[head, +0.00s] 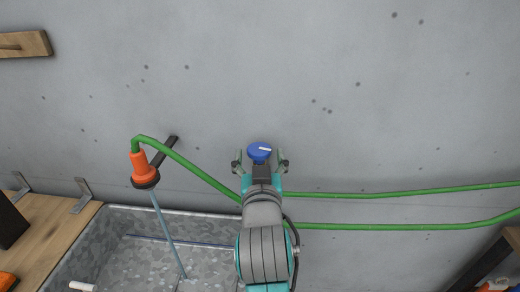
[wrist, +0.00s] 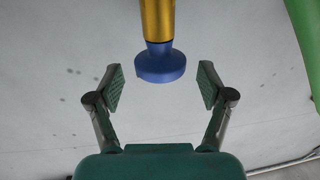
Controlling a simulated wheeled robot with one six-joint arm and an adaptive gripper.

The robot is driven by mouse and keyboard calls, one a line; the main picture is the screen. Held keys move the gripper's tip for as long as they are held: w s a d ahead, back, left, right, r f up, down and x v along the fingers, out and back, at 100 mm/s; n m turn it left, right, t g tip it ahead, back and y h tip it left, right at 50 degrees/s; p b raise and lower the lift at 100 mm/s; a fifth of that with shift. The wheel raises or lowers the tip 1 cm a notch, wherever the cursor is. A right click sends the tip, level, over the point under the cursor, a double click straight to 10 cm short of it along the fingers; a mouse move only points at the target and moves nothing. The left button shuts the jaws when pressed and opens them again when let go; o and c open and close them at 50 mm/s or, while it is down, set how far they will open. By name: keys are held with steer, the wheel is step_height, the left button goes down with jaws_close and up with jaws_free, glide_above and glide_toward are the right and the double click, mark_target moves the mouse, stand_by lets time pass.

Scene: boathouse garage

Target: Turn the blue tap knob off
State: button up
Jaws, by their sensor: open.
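The blue tap knob (head: 259,152) has a white mark on its top and stands out from the grey wall. In the wrist view the knob (wrist: 161,65) sits at the end of a brass-coloured stem (wrist: 157,20). My gripper (head: 260,163) is open, with one finger on each side of the knob. In the wrist view the green pads of my gripper (wrist: 160,87) show gaps to the knob on both sides, and nothing is held. A thin stream of water (head: 167,232) runs from the orange nozzle (head: 145,168) into the metal trough (head: 83,250).
A green hose (head: 400,194) runs along the wall behind my arm to the nozzle. A wooden bench (head: 45,235) with metal brackets stands at the left. A wooden piece (head: 24,44) is on the upper left wall. The wall above the knob is clear.

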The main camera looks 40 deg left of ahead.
mark_target(259, 157)
steer(key=shift+x, duration=1.55)
steer(key=c, duration=1.1)
